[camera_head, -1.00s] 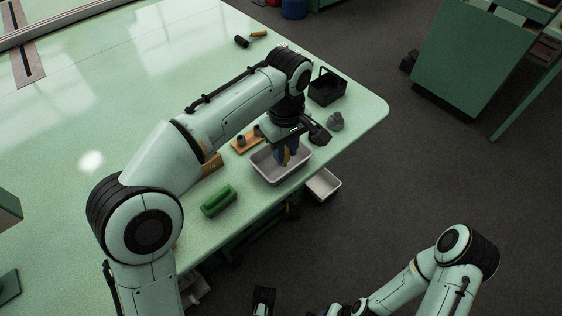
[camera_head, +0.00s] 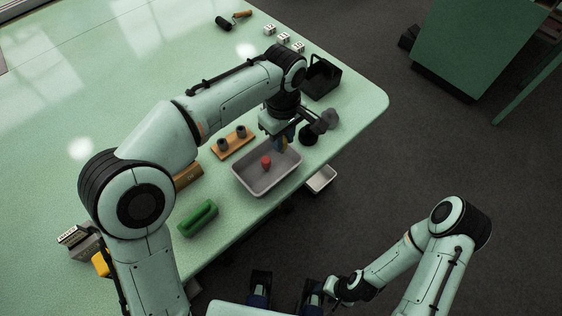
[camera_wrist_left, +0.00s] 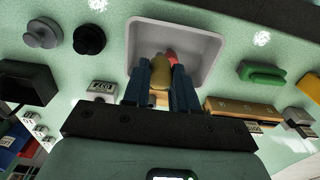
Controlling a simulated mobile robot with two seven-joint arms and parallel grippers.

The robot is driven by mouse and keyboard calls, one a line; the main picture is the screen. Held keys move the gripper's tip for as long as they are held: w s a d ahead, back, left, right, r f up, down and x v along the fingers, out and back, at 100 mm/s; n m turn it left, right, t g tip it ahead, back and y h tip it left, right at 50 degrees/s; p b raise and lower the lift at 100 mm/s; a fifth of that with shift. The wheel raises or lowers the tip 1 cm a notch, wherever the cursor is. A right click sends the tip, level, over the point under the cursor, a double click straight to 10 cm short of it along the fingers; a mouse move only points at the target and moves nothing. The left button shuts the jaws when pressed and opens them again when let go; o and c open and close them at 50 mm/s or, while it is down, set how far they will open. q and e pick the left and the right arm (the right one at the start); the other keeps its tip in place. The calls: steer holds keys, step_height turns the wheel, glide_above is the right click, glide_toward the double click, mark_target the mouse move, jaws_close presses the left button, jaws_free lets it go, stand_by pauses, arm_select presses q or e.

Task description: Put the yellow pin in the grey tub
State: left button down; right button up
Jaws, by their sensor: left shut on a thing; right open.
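The grey tub (camera_head: 249,182) stands on the green table near its front edge. A red pin (camera_head: 266,162) is inside it, also seen in the left wrist view (camera_wrist_left: 171,56). My left gripper (camera_head: 283,140) points down at the tub's far right corner, shut on the yellow pin (camera_wrist_left: 159,70). Its blue fingers flank the pin, which overlaps the tub's inside in the wrist view. In the head view the pin is small and partly hidden by the fingers. My right gripper (camera_head: 286,290) is open and empty at the bottom, away from the table.
A black round piece (camera_head: 308,134), grey knob (camera_head: 330,117) and black basket (camera_head: 321,80) are to the right. A white bin (camera_head: 321,180) sits beyond the table edge.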

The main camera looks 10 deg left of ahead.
arm_select(q)
step_height(320, 180, down, 6)
steer(key=shift+w+r+b, duration=0.1)
steer(key=shift+b, duration=0.3)
steer(key=shift+f+b, duration=0.3)
steer(key=shift+f, duration=2.35)
steer(key=c, duration=0.9)
jaws_free()
steer(key=shift+r, duration=0.1)
step_height(320, 180, up, 12)
steer(key=shift+f+p, duration=0.1)
steer(key=shift+p, duration=0.9)
